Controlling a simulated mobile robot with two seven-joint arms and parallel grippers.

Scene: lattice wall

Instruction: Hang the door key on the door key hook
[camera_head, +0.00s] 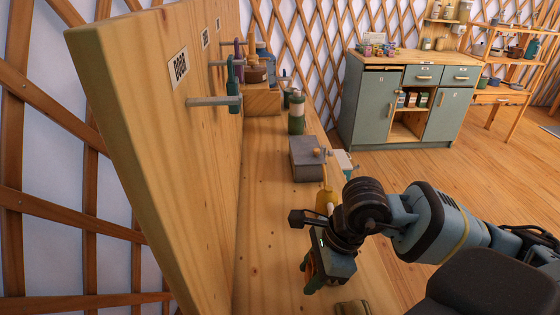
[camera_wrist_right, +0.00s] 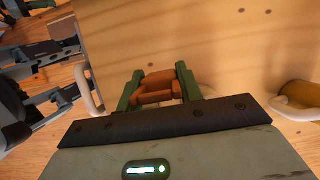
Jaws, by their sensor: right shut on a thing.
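The wooden board on the left carries a label reading DOOR (camera_head: 180,68). Below the label, the door key hook (camera_head: 208,102), a pale metal peg, sticks out to the right. Green upright pieces show near its tip; I cannot tell whether they belong to the hook or hang there. My right gripper (camera_head: 318,280) is over the bench, below and right of this hook and apart from it. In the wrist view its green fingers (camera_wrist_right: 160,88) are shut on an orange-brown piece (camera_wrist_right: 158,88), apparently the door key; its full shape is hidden. My left gripper is not seen.
More pegs (camera_head: 225,63) stick out farther along the board. On the bench stand a grey block (camera_head: 306,160), a green-and-white container (camera_head: 296,113) and a yellow object (camera_head: 325,201) close to my right wrist. The bench surface (camera_head: 265,215) beside the board is bare. A green cabinet (camera_head: 372,110) stands beyond.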

